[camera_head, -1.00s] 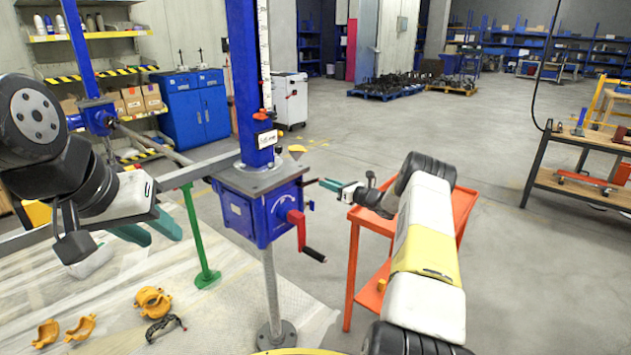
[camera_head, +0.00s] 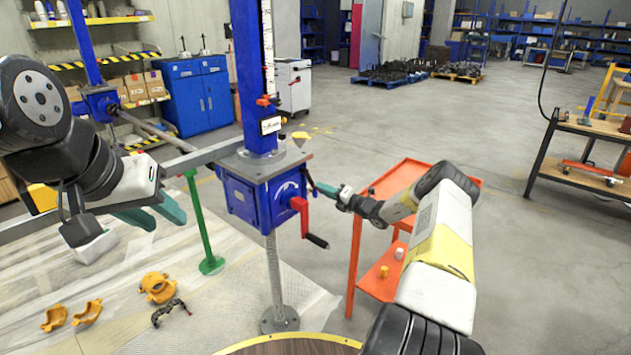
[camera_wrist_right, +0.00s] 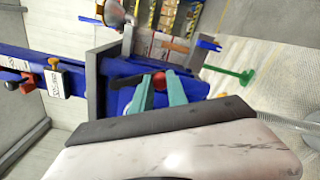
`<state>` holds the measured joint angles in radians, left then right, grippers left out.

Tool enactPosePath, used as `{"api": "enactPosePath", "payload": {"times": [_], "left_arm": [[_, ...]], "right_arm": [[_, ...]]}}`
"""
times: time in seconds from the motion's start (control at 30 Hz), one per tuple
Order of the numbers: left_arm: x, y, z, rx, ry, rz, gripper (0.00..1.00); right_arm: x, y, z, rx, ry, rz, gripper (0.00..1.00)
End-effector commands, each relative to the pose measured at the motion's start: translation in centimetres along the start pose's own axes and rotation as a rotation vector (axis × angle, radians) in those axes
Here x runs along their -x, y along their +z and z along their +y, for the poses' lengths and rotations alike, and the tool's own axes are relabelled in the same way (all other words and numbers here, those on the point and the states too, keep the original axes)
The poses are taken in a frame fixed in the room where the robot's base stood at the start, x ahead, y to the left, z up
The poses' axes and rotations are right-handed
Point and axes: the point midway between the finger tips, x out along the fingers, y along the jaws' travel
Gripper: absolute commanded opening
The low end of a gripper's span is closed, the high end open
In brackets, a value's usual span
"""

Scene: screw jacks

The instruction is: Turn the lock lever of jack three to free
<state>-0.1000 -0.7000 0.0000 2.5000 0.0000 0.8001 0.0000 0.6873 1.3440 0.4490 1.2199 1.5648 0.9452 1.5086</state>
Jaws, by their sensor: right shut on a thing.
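The near blue screw jack (camera_head: 244,200) stands on a post, with a scaled column above and a red crank (camera_head: 304,217) with a black grip. I take it to be jack three; its small label (camera_head: 270,125) is unreadable. My right gripper (camera_head: 316,187) is at the jack's right side, above the crank. In the right wrist view, its teal fingers (camera_wrist_right: 159,88) stand either side of a small red-ended part (camera_wrist_right: 159,80), apparently the lock lever, mostly hidden by them. My left gripper (camera_head: 166,220) is open and empty, left of the jack.
An orange cart (camera_head: 353,262) stands right of the jack, under my right arm. A green stand (camera_head: 204,225) supports the rail on the left. Orange clamp parts (camera_head: 158,287) and a dark bracket (camera_head: 171,312) lie on the floor mat. Open floor lies behind.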

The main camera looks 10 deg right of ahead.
Motion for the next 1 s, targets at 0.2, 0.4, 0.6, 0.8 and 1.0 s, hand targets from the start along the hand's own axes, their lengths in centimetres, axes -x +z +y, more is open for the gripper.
{"api": "enactPosePath", "payload": {"times": [0.2, 0.4, 0.6, 0.8, 1.0], "left_arm": [[0.0, 0.0, 0.0, 0.0, 0.0, 0.0, 0.36], [0.0, 0.0, 0.0, 0.0, 0.0, 0.0, 0.36], [0.0, 0.0, 0.0, 0.0, 0.0, 0.0, 0.36], [0.0, 0.0, 0.0, 0.0, 0.0, 0.0, 0.36], [0.0, 0.0, 0.0, 0.0, 0.0, 0.0, 0.36]], "right_arm": [[0.1, -1.8, -0.1, -0.195, -0.002, 0.001, 0.0], [0.1, -3.0, 0.2, -0.338, -0.004, 0.001, 0.0], [0.1, -3.7, 0.5, -0.435, -0.003, 0.001, 0.0], [0.1, -4.1, 0.6, -0.483, -0.004, 0.001, 0.0], [0.1, -4.3, 0.7, -0.497, -0.005, 0.002, 0.0]]}}
